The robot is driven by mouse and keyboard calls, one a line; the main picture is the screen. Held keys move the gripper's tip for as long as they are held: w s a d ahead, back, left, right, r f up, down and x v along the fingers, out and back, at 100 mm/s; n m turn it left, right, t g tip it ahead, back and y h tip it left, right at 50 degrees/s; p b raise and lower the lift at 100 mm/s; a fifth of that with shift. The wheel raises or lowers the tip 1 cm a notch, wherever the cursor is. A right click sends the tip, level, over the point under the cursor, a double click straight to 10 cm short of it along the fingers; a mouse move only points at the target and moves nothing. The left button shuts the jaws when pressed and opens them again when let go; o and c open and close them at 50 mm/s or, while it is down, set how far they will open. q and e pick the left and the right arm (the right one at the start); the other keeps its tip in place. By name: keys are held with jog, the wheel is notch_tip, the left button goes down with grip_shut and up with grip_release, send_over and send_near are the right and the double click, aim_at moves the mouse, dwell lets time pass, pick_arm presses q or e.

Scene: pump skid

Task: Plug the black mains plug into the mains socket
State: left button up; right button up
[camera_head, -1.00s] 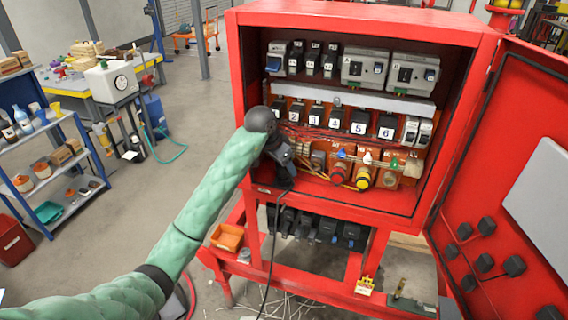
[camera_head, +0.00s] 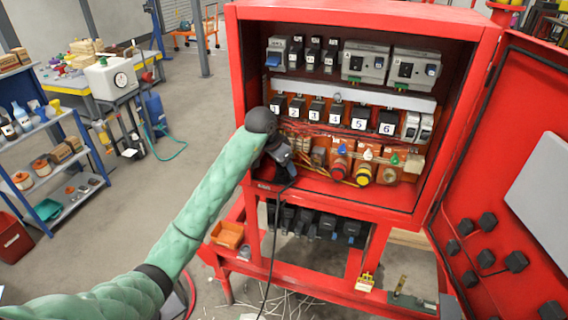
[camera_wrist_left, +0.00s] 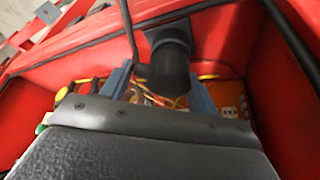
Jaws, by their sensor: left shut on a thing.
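My left gripper (camera_head: 287,165) is inside the red cabinet, at the left end of its lower row. It is shut on the black mains plug, which is mostly hidden by the gripper in the head view. Orange-based sockets stand along the lower row, including one with a red ring (camera_head: 338,168). I cannot tell which is the mains socket. My right gripper is not in view.
The cabinet's red side walls and bottom lip (camera_head: 335,200) close around the gripper. Numbered black blocks (camera_head: 337,112) sit just above the lower row. The open red door (camera_head: 510,185) stands at the right. Loose wires run behind the sockets.

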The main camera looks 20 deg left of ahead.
pick_arm(q)
jog(key=shift+f, duration=0.45)
dwell(0.3)
jog(key=o, duration=1.2)
jog(key=shift+c, duration=0.2)
